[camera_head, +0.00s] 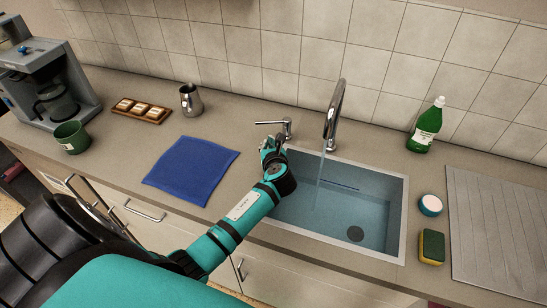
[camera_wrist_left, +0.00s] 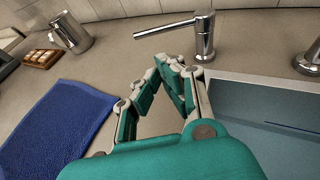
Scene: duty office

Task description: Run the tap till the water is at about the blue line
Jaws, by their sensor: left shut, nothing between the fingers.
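The chrome tap (camera_head: 335,112) stands behind the sink (camera_head: 396,215), and a thin stream of water (camera_head: 320,170) falls from its spout into the basin. The tap lever (camera_head: 286,128) is a separate chrome post with its handle pointing left; it also shows in the wrist view (camera_wrist_left: 203,35). A short dark blue line (camera_head: 340,186) marks the basin's back wall, and it shows in the wrist view too (camera_wrist_left: 293,128).
A blue cloth (camera_head: 190,170) lies left of my gripper. Behind it are a metal jug (camera_head: 191,100) and a wooden tray (camera_head: 142,110). A green bottle (camera_head: 426,125), a round white-and-blue item (camera_head: 430,205) and a sponge (camera_head: 432,246) stand right of the sink.

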